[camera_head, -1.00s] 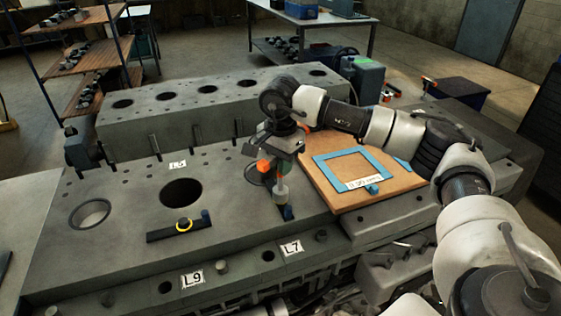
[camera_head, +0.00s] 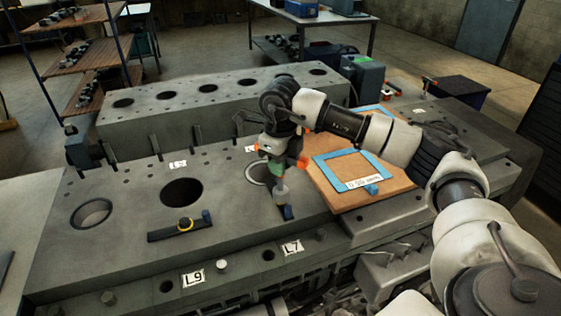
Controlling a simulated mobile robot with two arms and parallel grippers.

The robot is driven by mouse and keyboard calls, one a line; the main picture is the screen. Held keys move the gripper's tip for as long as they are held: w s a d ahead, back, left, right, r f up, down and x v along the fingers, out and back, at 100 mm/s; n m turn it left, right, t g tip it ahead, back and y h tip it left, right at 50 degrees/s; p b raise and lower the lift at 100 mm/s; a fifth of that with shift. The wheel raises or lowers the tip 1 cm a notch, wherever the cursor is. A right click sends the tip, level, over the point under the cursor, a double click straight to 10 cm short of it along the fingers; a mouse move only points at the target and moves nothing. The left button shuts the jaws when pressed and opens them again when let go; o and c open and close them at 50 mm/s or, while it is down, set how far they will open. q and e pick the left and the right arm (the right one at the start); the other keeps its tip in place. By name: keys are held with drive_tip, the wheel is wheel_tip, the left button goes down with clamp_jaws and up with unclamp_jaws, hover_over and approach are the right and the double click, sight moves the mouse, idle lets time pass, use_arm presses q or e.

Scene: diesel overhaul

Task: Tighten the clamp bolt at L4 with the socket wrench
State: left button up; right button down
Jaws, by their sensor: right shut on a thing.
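My right gripper (camera_head: 281,157) has orange fingertips and is shut on the socket wrench (camera_head: 277,170), a tool with a green section and a grey lower end. The wrench stands roughly upright, its lower end over a dark clamp bar (camera_head: 287,212) with a blue end beside a bore. Whether the socket sits on a bolt there is too small to tell. Another dark clamp bar (camera_head: 160,236) with a yellow-ringed bolt (camera_head: 185,225) lies in front of the middle bore. My left gripper is out of view.
The grey engine block (camera_head: 120,250) fills the middle, with a raised row of holes (camera_head: 155,115) behind. A wooden board with a blue frame (camera_head: 326,170) lies right of the wrench, under my right arm. Shelves (camera_head: 90,55) and a table (camera_head: 325,20) stand farther back.

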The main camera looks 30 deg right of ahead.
drive_tip(key=m, duration=0.4)
drive_tip(key=shift+m, duration=0.3)
drive_tip(key=m+p, duration=0.1)
drive_tip(key=m, duration=0.3)
drive_tip(key=m+p, duration=0.1)
drive_tip(key=m, duration=0.5)
drive_tip(key=shift+m, duration=1.1)
